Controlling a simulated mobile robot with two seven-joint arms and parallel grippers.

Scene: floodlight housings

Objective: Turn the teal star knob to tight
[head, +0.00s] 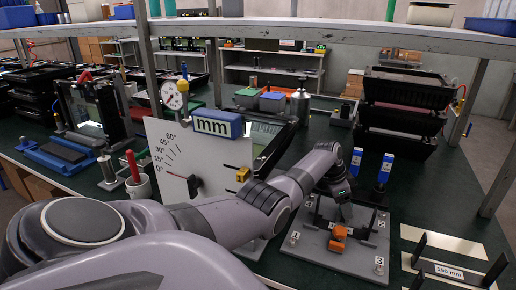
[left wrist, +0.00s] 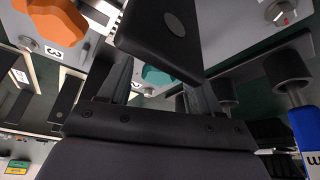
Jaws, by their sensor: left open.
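The teal star knob (left wrist: 158,78) shows in the left wrist view, beyond and between my left gripper's fingers, partly hidden by a dark block in front of it. In the head view my arm and gripper mostly hide it. My left gripper (head: 341,206) is open and points down over the grey fixture plate (head: 360,262). I cannot tell whether its fingers touch the knob. An orange knob (head: 338,238) stands on the plate on the near side of the gripper; it also shows in the left wrist view (left wrist: 50,20). My right gripper is not in view.
Black posts and bars stand on the plate around the knobs. Two blue-topped tools (head: 384,168) stand just behind it. A white dial panel (head: 185,165) is left of the gripper, stacked black trays (head: 405,105) behind right. A 190 mm gauge (head: 450,272) lies at right.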

